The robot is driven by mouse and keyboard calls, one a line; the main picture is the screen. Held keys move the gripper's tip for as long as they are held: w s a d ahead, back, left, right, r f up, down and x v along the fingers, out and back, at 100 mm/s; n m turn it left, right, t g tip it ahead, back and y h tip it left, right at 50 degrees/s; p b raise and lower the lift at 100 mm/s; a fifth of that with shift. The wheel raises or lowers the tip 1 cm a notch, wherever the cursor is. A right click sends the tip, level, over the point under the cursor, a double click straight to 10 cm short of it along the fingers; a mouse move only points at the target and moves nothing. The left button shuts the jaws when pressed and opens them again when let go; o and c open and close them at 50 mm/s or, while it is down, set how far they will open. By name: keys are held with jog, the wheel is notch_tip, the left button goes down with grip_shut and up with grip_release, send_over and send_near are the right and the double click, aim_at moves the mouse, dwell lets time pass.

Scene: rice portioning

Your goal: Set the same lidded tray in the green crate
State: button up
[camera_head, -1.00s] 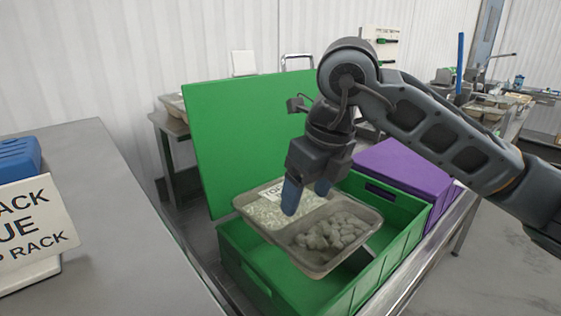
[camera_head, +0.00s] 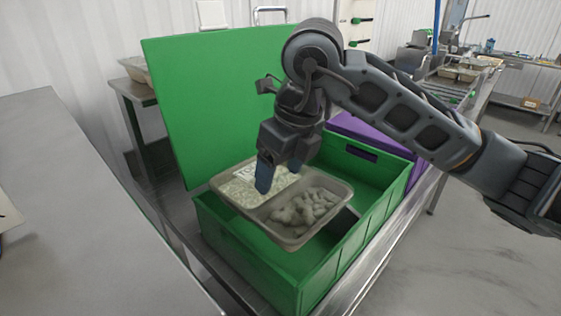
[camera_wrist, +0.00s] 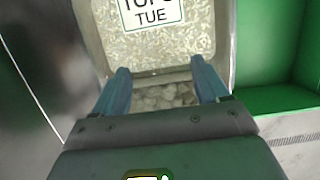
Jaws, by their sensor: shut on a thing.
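The lidded tray (camera_head: 240,194) has a clear lid over two compartments, one with pale grains like rice and one with grey lumps. My gripper (camera_head: 271,188) is shut on the tray near its middle and holds it over the open mouth of the green crate (camera_head: 257,255). In the wrist view my gripper's blue fingers (camera_wrist: 160,84) stand at either side of the tray's middle. A label (camera_wrist: 150,12) reading "TUE" lies on the lid over the grains; its upper line is cut off. The tray overlaps the crate's rim in the head view, so its exact height is unclear.
The crate's green lid (camera_head: 215,100) stands upright at its far left side. A purple crate (camera_head: 375,135) sits behind the green one. A steel table (camera_head: 80,200) is at the left. The crate's inside right of the tray looks empty.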

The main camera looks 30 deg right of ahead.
aim_at(281, 184)
notch_tip(281, 184, down, 3)
jog(key=shift+f+b, duration=0.15)
jog(key=shift+b, duration=0.55)
notch_tip(281, 184, down, 7)
jog(key=b, duration=0.7)
jog(key=shift+b, duration=0.4)
jog(key=shift+f+b, duration=0.55)
jog(key=shift+b, duration=1)
dwell(1.3)
dwell(0.4)
jog(key=o, duration=1)
jog(key=shift+r+p, duration=1.75)
jog(key=shift+r, duration=2.25)
